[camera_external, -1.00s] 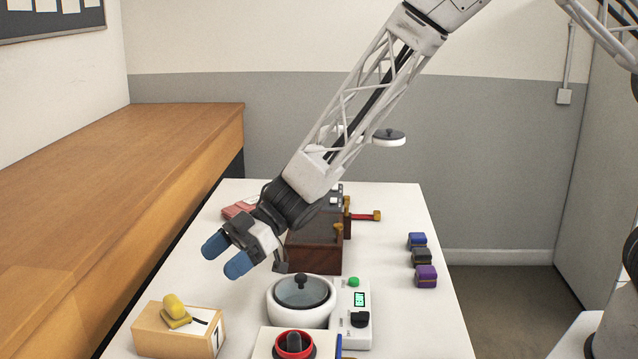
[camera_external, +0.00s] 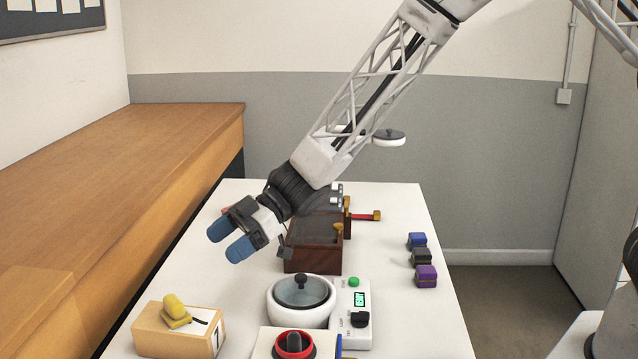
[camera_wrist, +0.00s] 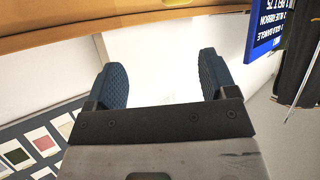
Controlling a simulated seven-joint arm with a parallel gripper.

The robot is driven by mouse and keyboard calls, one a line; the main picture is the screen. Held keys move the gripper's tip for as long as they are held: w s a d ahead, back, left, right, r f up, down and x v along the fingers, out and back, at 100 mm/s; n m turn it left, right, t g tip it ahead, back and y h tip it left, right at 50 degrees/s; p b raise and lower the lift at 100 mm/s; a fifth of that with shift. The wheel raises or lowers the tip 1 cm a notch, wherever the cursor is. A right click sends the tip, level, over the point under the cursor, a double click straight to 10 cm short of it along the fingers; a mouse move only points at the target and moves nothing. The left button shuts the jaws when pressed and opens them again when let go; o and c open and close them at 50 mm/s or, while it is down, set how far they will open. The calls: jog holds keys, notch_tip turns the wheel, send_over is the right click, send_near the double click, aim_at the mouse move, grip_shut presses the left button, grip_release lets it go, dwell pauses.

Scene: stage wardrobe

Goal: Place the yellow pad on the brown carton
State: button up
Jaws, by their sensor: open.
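The yellow pad (camera_external: 174,304) sits on top of the light brown carton (camera_external: 163,338) at the front left of the white table, in the external view. It looks tilted, with a flatter yellow piece under it. The carton has a white label with a black mark on its right side. My gripper (camera_external: 229,241) has blue fingers, is open and empty, and hangs in the air above and behind the carton, clear of the pad. In the wrist view, the fingers (camera_wrist: 163,80) are apart with only a pale surface between them. Neither pad nor carton is seen there.
A white pot with a dark lid (camera_external: 302,291) and a control panel (camera_external: 352,312) stand right of the carton. A dark brown box (camera_external: 313,254) is behind. Blue, black and purple blocks (camera_external: 426,277) line the right side.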

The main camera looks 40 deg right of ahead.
jog(key=w+d+r+m+t+h, duration=0.1)
jog(key=d+r+m+t+h, duration=0.2)
jog(key=d+r, duration=0.45)
jog(key=w+d+r+m+t+h, duration=0.1)
jog(key=d+r+m+t+h, duration=0.2)
jog(key=d, duration=0.8)
jog(key=w+d+r+m+t+h, duration=0.1)
jog(key=d+r+m+t+h, duration=0.1)
jog(key=d+r, duration=0.6)
jog(key=s+d+r+m+g+h, duration=0.1)
jog(key=s+d+r+m+h, duration=0.15)
jog(key=s+d, duration=0.75)
jog(key=s+d+r+m+g+h, duration=0.15)
jog(key=s+d+m+h, duration=0.25)
jog(key=s+d, duration=0.6)
jog(key=s+d+m+g, duration=0.1)
jog(key=s+d+g, duration=0.1)
jog(key=s, duration=0.6)
jog(key=s+d+m+g+y, duration=0.1)
jog(key=s+d, duration=0.3)
jog(key=s, duration=0.5)
jog(key=shift+s+d+f+m+g, duration=0.3)
jog(key=shift+m+g, duration=0.15)
jog(key=shift+g, duration=0.2)
